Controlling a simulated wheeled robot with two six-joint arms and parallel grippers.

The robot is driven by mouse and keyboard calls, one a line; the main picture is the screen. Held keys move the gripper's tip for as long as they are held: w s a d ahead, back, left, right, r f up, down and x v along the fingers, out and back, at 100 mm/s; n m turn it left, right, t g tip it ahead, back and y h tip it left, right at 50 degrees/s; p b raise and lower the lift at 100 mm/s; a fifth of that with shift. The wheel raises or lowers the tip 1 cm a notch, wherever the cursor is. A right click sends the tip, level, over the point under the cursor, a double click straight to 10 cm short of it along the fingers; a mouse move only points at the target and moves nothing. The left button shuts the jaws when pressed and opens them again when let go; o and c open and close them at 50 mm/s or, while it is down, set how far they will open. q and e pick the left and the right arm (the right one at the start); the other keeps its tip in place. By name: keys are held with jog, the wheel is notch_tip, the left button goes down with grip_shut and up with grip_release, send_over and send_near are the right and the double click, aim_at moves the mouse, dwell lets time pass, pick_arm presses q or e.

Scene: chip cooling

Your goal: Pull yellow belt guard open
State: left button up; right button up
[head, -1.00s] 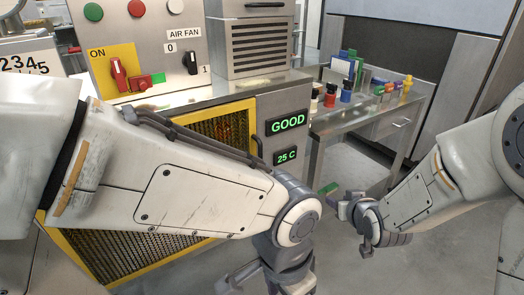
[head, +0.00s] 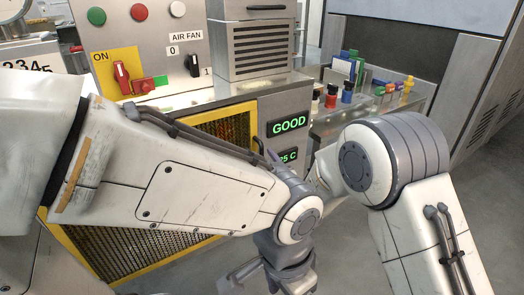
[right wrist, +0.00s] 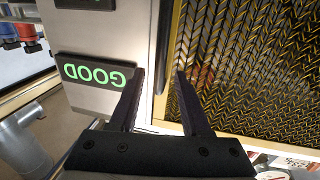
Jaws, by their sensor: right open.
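The yellow belt guard (head: 130,268) is a yellow-framed mesh panel on the front of the machine, largely hidden behind my left arm in the head view. In the right wrist view its mesh (right wrist: 250,55) fills the right side, and a dark upright handle bar (right wrist: 164,50) runs along its edge. The guard looks shut. My right gripper (right wrist: 161,74) is open and empty, with the handle bar showing between its fingertips; contact cannot be told. In the head view my right gripper (head: 265,152) is mostly hidden behind my arms. My left gripper (head: 240,276) hangs low, its jaws unclear.
The GOOD display (head: 287,125) sits right of the guard, close to my right gripper. Above are the red ON switch (head: 122,74) and the AIR FAN switch (head: 193,64). A side table (head: 330,122) with coloured items stands at the right. The lower right floor is free.

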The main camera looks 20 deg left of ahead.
jog(key=shift+x, duration=1.25)
grip_shut()
jog(key=shift+s, duration=0.1)
dwell(0.4)
